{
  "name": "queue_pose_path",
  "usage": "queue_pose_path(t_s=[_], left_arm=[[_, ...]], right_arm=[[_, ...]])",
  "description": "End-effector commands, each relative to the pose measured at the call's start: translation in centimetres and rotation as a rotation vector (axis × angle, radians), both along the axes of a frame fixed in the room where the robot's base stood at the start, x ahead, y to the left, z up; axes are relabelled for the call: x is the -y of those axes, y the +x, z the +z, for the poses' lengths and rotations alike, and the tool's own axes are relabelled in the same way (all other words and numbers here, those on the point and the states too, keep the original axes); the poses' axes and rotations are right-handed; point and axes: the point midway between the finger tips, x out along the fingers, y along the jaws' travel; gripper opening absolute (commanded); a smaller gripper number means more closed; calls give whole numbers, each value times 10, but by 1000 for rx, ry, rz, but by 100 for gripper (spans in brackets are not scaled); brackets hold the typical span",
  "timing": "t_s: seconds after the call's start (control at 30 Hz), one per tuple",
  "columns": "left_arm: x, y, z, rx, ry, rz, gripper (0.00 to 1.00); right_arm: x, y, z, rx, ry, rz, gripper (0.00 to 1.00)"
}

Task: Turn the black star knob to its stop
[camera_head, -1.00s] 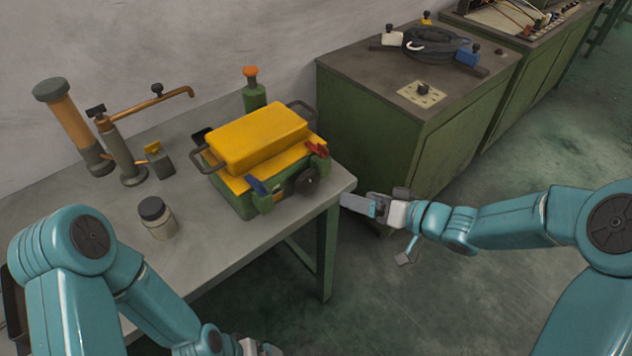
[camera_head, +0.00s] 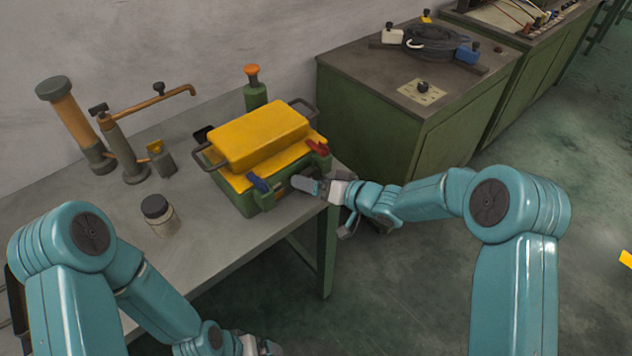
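The green machine (camera_head: 236,197) with a yellow top (camera_head: 262,136) stands on the grey bench. The dark round knob on its front right, seen earlier, is now hidden behind my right gripper (camera_head: 304,186). That gripper reaches in from the right at the machine's front; I cannot tell whether it touches the knob or how far its fingers are apart. My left gripper (camera_head: 262,347) is low at the bottom edge, in front of the bench and away from the machine. Its fingers are too small and cut off to read.
The bench (camera_head: 215,235) also bears a jar (camera_head: 159,215), a pump with a copper spout (camera_head: 126,150) and an orange-topped green bottle (camera_head: 255,90). Blue (camera_head: 260,184) and red (camera_head: 317,147) levers flank the knob's place. A green cabinet (camera_head: 380,120) stands behind my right arm.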

Motion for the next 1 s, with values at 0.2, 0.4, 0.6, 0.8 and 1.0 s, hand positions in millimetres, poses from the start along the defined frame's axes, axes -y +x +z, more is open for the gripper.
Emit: queue_pose_path(t_s=[0.2, 0.4, 0.6, 0.8, 1.0], left_arm=[[0, 0, 0, 0, 0, 0, 100], [0, 0, 9, 0, 0, 0, 100], [0, 0, 27, 0, 0, 0, 100], [0, 0, 26, 0, 0, 0, 100], [0, 0, 26, 0, 0, 0, 100]], right_arm=[[-1, -1, 0, 0, 0, 0, 48], [0, 0, 3, -22, 29, -1, 45], [1, 0, 1, -147, 201, -2, 45], [1, 1, -1, -216, 299, 0, 45], [1, 0, -1, -220, 303, 0, 45]])
